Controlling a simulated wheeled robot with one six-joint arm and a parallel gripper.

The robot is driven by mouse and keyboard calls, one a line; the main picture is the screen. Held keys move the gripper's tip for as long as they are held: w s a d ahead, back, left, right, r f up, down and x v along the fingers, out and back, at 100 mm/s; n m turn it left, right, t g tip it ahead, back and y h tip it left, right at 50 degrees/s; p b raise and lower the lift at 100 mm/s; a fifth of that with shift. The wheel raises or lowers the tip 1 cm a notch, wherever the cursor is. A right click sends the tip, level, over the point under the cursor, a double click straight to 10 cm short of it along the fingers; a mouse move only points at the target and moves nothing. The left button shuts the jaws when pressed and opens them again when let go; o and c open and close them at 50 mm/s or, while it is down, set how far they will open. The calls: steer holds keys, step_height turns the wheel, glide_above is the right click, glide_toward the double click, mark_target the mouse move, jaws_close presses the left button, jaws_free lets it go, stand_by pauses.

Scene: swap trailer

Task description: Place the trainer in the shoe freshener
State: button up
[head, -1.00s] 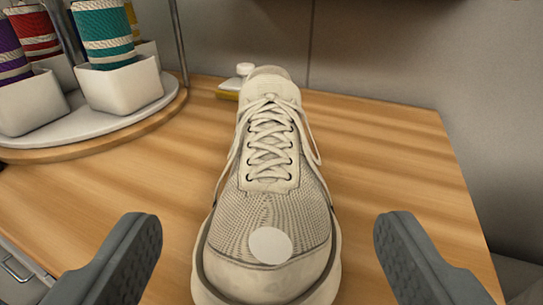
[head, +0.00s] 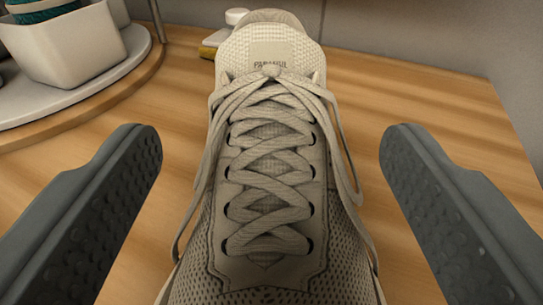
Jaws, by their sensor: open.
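The trainer (head: 268,165) is cream with a mesh upper, pale laces and a lettered tongue. It stands upright on the wooden surface, its heel end away from me. Its toe is cut off by the bottom edge of the view. My gripper (head: 270,150) is open, with one dark grey finger on each side of the trainer. Wood shows between each finger and the shoe, so neither appears to touch it. I see no shoe freshener in this view.
A round tray (head: 118,75) with white square pots (head: 62,48) and coloured spools stands at the upper left. Grey walls bound the back and right. Bare wood (head: 440,110) lies right of the shoe.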

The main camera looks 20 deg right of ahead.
steer(key=shift+x, duration=0.85)
jaws_close()
